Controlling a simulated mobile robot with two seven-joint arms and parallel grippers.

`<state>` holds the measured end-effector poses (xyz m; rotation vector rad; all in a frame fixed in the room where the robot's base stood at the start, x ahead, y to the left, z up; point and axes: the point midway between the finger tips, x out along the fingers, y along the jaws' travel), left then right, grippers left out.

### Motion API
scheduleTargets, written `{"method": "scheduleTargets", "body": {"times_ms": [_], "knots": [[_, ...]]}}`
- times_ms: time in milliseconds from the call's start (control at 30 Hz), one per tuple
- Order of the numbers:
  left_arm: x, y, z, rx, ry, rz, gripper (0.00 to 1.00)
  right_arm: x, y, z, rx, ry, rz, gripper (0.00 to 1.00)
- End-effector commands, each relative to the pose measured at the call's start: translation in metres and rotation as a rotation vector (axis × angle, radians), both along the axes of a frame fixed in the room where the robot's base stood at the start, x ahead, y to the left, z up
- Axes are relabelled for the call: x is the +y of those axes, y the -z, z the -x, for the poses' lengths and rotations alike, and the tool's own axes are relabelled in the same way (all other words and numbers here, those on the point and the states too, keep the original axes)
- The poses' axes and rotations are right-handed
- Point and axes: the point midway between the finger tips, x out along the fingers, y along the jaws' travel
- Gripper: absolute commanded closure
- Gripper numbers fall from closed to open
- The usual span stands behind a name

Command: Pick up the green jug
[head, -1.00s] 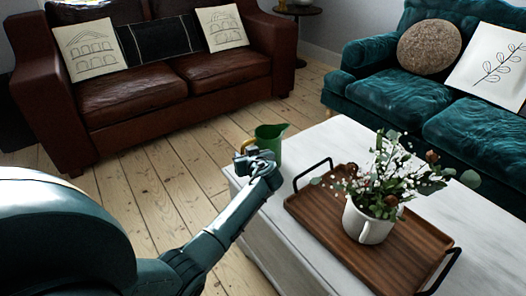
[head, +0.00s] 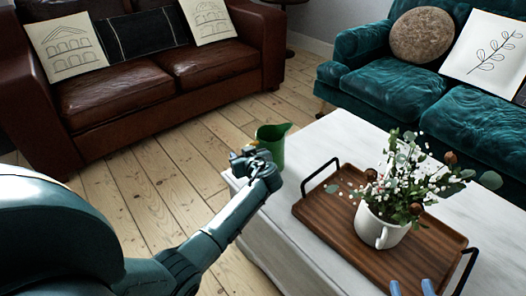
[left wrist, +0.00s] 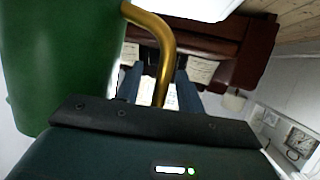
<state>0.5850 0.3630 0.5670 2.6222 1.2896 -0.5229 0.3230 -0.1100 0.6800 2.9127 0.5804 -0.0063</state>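The green jug (head: 272,143) stands upright at the far left corner of the white table. In the left wrist view the jug's green body (left wrist: 62,65) fills the left side. Its golden handle (left wrist: 165,50) runs down between the two fingers of my left gripper (left wrist: 158,85). The fingers are apart, with a gap beside the handle. In the head view my left gripper (head: 248,158) is at the jug's left side and hides the handle. Two blue fingertips of my right gripper (head: 411,288) show apart and empty at the bottom edge.
A wooden tray (head: 322,209) with black handles holds a white mug (head: 378,229) of flowers on the white table (head: 335,133). A brown leather sofa (head: 210,65) and a teal sofa (head: 385,85) stand behind. Floorboards between them are clear.

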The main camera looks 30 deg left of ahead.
Motion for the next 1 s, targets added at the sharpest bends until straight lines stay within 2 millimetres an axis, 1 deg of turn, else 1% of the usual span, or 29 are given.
{"method": "scheduleTargets", "body": {"times_ms": [233, 700, 1000], "knots": [[-0.0009, 0.0005, 0.0002, 0.001, 0.0, 0.001, 0.62, 0.0001, -0.0007, -0.0003, -0.003, 0.0, -0.001, 0.64], [-0.0007, 0.0002, 0.0, 0.0, 0.0, 0.0, 1.0, 0.0002, -0.0044, -0.0037, -0.017, -0.001, -0.002, 0.64], [-0.0005, 0.0, 0.0, 0.0, 0.0, 0.0, 1.0, 0.0002, -0.0039, -0.0032, -0.016, -0.002, 0.0, 0.64]]}}
